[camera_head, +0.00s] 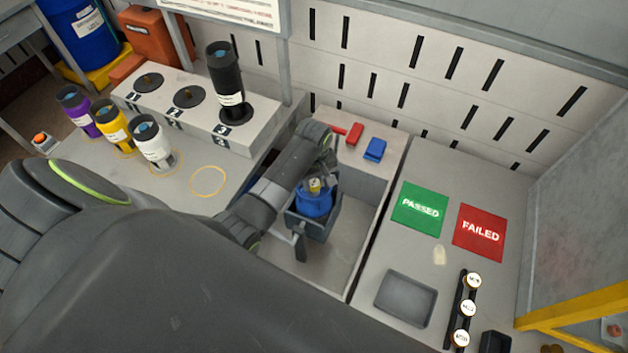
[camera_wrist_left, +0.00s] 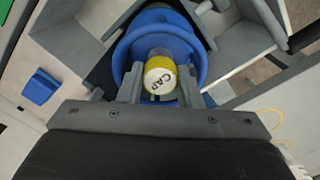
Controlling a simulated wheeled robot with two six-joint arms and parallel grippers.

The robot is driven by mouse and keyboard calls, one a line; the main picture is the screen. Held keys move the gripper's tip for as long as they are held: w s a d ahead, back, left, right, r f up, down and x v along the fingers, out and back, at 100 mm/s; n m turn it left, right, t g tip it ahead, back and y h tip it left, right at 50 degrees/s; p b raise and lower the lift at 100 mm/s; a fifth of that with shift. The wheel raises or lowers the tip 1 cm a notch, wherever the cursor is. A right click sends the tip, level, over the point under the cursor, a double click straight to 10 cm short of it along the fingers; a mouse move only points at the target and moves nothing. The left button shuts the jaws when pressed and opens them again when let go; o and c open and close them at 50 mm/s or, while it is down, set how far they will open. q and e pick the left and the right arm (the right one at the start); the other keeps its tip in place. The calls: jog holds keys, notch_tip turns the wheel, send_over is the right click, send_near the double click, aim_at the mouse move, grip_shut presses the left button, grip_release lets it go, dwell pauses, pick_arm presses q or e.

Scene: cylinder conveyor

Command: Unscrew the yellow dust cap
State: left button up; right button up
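The yellow dust cap (camera_head: 315,185) shows in the head view above a round blue piece (camera_head: 314,204) at a grey holder (camera_head: 307,228). In the left wrist view the cap (camera_wrist_left: 160,76) has a white face lettered CAP and sits in front of the blue ring (camera_wrist_left: 203,55). My left gripper (camera_wrist_left: 160,72) has one finger on each side of the cap, close against it; it appears shut on the cap. In the head view the left gripper (camera_head: 322,170) is over the cap and partly hides it. My right gripper is not in view.
A black cylinder (camera_head: 225,75) stands on a white block at the back. Purple (camera_head: 75,110), yellow (camera_head: 110,125) and white (camera_head: 152,140) cylinders stand left. Red (camera_head: 354,134) and blue (camera_head: 375,149) blocks lie behind the bay. Green PASSED (camera_head: 420,209) and red FAILED (camera_head: 480,232) pads and an empty grey tray (camera_head: 405,298) lie right.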

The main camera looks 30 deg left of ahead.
pick_arm(q)
jog(key=o, duration=0.4)
jog(key=shift+c, duration=0.2)
jog(key=shift+r, duration=1.25)
jog(key=m, duration=0.4)
jog(key=shift+m, duration=1)
jog(key=m, duration=0.3)
jog(key=shift+m, duration=1.5)
